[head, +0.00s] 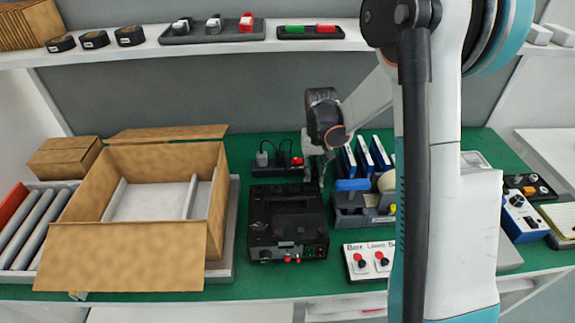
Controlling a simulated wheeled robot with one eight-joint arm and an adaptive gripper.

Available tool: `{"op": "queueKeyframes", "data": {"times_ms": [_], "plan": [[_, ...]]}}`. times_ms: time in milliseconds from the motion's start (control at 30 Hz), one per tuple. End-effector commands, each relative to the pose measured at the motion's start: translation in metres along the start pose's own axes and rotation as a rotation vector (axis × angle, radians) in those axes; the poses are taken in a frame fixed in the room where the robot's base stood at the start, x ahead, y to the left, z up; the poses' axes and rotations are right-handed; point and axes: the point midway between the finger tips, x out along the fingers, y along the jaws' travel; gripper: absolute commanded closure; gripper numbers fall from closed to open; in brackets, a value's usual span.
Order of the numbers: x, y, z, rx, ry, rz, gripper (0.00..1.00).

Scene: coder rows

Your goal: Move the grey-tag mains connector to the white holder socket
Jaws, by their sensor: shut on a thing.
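My gripper (315,170) points down over the table, just right of the black socket strip (276,171) and behind the black device. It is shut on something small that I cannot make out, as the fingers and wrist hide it. Small connectors stand on the strip: one with a pale top (262,157) at its left end and a red one (297,161) near its right end. On the shelf, a dark grey tray (212,36) carries a white holder (181,26), a grey one (214,23) and a red one (246,21). I cannot tell which connector bears the grey tag.
An open cardboard box (140,255) fills the left of the green table (320,285). A black device (287,222) stands below my gripper in the picture. My arm hides part of the right side.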

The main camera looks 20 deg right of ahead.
Motion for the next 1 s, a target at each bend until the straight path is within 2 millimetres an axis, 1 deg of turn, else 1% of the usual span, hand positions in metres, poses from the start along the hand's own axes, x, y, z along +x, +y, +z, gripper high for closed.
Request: {"op": "queueKeyframes", "data": {"times_ms": [467,500,567,867,1000], "plan": [[0.0036,0.0000,-0.0001,0.000,0.000,0.000,1.00],[0.0036,0.0000,-0.0001,0.000,0.000,0.000,0.69],[0.0036,0.0000,0.0000,0.000,0.000,0.000,0.56],[0.0034,0.0000,-0.0001,0.000,0.000,0.000,0.55],[-0.0029,0.0000,-0.0002,0.000,0.000,0.000,0.55]]}}
